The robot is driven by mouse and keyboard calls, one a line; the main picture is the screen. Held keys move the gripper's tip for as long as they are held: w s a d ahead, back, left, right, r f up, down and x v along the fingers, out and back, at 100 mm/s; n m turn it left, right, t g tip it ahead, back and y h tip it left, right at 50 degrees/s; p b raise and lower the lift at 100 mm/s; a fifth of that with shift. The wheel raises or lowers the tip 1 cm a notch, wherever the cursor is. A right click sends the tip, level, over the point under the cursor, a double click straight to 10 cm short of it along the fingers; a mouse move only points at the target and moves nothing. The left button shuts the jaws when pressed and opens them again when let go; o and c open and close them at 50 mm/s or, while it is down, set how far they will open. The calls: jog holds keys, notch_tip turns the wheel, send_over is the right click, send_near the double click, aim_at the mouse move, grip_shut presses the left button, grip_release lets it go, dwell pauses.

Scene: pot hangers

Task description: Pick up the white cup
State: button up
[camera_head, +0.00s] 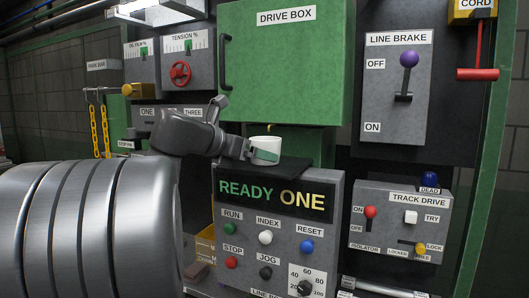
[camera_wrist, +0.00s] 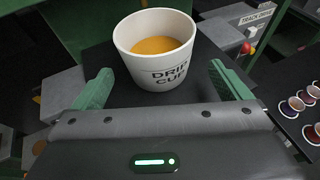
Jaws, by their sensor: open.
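The white cup (camera_wrist: 150,72) is marked "DRIP CUP" and holds an orange content. It stands upright on a dark flat top above the "READY ONE" panel, and in the head view the cup (camera_head: 266,141) shows partly behind a green finger. My gripper (camera_wrist: 160,80) is open, with one green finger on each side of the cup's near part in the wrist view. In the head view my gripper (camera_head: 262,155) comes from the left at cup height. I cannot tell whether a finger touches the cup.
The green drive box (camera_head: 285,75) is above and behind the cup. The "READY ONE" panel (camera_head: 275,235) with buttons is below it. The line brake lever (camera_head: 408,70) is at the right. Several small cups (camera_wrist: 290,107) stand on a dark surface at the right in the wrist view.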

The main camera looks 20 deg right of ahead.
jog(key=x, duration=0.3)
jog(key=p+x, duration=0.1)
jog(key=x, duration=0.1)
jog(key=shift+w+d+r, duration=0.1)
jog(key=shift+r, duration=0.2)
jog(key=c, duration=1.1)
jog(key=shift+c, duration=0.2)
